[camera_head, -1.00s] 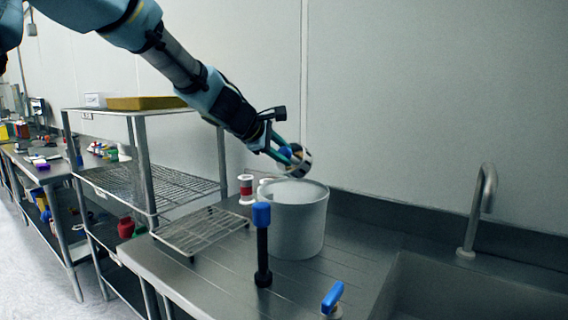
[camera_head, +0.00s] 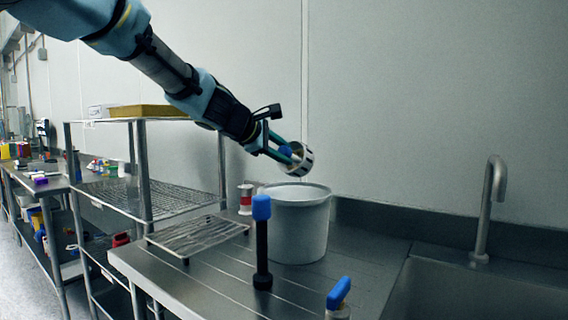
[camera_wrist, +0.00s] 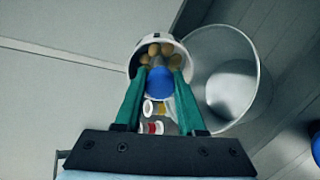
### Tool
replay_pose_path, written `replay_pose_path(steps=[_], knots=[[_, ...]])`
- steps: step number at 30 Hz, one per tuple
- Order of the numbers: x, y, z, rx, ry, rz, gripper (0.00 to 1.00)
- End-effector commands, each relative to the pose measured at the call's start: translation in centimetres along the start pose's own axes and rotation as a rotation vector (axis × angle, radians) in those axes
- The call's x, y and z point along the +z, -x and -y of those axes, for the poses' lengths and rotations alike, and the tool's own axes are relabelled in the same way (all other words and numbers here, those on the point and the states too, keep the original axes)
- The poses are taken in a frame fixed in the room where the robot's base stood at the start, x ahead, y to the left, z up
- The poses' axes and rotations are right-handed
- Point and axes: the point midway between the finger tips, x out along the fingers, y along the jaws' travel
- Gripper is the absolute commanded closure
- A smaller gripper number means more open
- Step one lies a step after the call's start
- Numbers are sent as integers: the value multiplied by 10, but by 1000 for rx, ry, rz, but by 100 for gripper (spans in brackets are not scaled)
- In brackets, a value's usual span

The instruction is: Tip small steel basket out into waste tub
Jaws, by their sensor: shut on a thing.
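The small steel basket (camera_head: 306,160) is a short metal cylinder, held tilted above the waste tub. My gripper (camera_head: 284,152), with green fingers, is shut on its blue part, which shows between the fingertips in the wrist view (camera_wrist: 160,84). In that view the basket's pale rim (camera_wrist: 138,55) surrounds several tan, rounded pieces. The waste tub (camera_head: 298,225) is a light grey bucket standing upright on the steel counter. Its open mouth shows to the right of the basket in the wrist view (camera_wrist: 232,85); the part of the inside that I see looks empty.
A black post with a blue top (camera_head: 262,240) stands in front of the tub. A wire rack (camera_head: 195,235) and a red-and-white container (camera_head: 245,199) are to its left. A sink (camera_head: 470,295) with a tap (camera_head: 487,210) lies right. A steel shelf (camera_head: 143,170) stands further left.

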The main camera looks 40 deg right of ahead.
Motion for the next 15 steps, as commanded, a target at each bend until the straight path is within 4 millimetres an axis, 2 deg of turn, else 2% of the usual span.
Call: replay_pose_path(steps=[15], knots=[[-3,-1,7,74,-1,32,100]])
